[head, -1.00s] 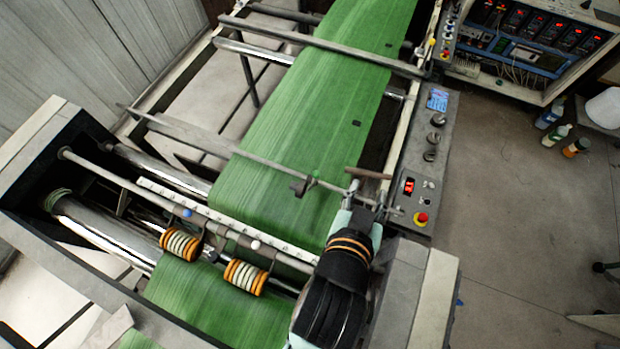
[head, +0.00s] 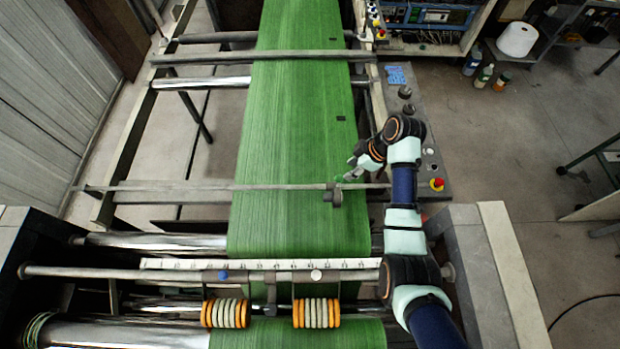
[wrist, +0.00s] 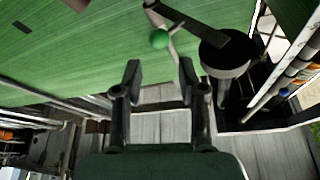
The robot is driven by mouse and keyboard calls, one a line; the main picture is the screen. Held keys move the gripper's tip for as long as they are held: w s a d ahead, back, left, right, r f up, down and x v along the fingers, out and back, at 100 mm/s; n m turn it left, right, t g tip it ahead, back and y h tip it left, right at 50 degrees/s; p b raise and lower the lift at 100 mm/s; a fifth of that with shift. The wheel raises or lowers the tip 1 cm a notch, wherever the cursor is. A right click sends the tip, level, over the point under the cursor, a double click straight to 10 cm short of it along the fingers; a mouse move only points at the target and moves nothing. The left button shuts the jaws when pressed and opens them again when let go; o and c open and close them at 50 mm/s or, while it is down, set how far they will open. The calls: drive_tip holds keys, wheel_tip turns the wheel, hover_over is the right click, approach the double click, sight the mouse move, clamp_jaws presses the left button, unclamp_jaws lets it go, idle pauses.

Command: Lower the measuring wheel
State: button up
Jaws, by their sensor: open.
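The measuring wheel (head: 335,197) is a small dark unit on a cross bar (head: 210,188) over the green web. In the wrist view, a dark round part (wrist: 225,55), which looks like the wheel, sits on a dark arm. A lever with a green ball knob (wrist: 159,39) stands beside it. My gripper (head: 352,170) is above the right side of the web, close to the wheel. In the wrist view my gripper (wrist: 158,78) is open and empty, with the green knob just beyond and above the fingertips. Whether the wheel touches the web cannot be told.
The green web (head: 290,130) runs down the middle of the machine. A control panel (head: 410,110) with knobs and a red button lies right of my arm. A front bar (head: 130,273) carries orange and white rings. Open floor lies further right.

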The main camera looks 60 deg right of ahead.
sight(341, 177)
drive_tip(key=x, duration=0.7)
drive_tip(key=shift+f, duration=0.35)
clamp_jaws()
